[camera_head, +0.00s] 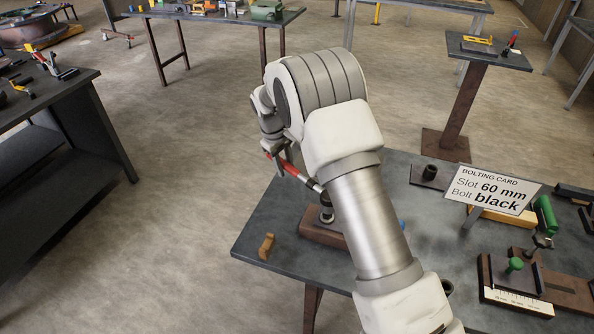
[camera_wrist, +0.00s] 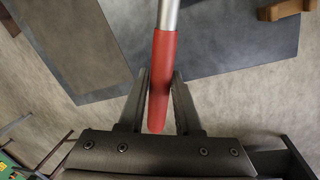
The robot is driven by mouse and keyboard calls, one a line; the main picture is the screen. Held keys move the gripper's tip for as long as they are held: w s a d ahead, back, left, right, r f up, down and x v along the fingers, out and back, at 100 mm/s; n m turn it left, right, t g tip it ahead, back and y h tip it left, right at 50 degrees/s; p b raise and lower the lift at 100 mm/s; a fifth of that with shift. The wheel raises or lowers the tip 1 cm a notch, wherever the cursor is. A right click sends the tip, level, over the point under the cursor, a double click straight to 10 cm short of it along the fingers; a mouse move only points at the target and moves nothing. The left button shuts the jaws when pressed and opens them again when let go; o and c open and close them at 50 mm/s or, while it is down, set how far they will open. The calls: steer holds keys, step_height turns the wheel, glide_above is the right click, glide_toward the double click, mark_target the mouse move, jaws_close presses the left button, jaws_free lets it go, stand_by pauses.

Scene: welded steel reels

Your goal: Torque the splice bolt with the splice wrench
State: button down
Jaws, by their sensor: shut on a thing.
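The splice wrench (camera_head: 290,168) has a red handle and a silver shaft. My gripper (camera_head: 274,153) is shut on the red handle, which sits between both fingers in the wrist view (camera_wrist: 163,80). The shaft slopes down to the right in the head view, and its head end is partly behind my arm. A dark and silver upright piece (camera_head: 326,214), perhaps the splice bolt, stands on a brown steel block (camera_head: 318,233) below that end. I cannot tell whether the wrench is seated on it.
The grey bench (camera_head: 275,225) carries a wooden piece (camera_head: 267,246), a bolting card (camera_head: 494,190) reading "Slot 60 mm, Bolt black", and a scaled fixture with a green knob (camera_head: 515,265). A dark bench (camera_head: 50,110) stands left, a pedestal table (camera_head: 482,50) behind. Floor between is open.

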stand_by(0.3)
steer(key=s+a+n+y+b, duration=0.1)
steer(key=s+a+n+b, duration=0.1)
steer(key=s+a+n, duration=0.45)
steer(key=s+d+n+y+p, duration=0.1)
steer(key=s+d+n+p, duration=0.1)
steer(key=s+n, duration=0.3)
steer(key=s+d+n+y+p, duration=0.1)
steer(key=s+d+n+p, duration=0.2)
steer(key=s, duration=0.8)
steer(key=f+n, duration=0.1)
steer(key=n, duration=0.1)
steer(key=shift+d+n, duration=0.15)
steer(key=shift+n, duration=0.2)
steer(key=shift+f, duration=0.4)
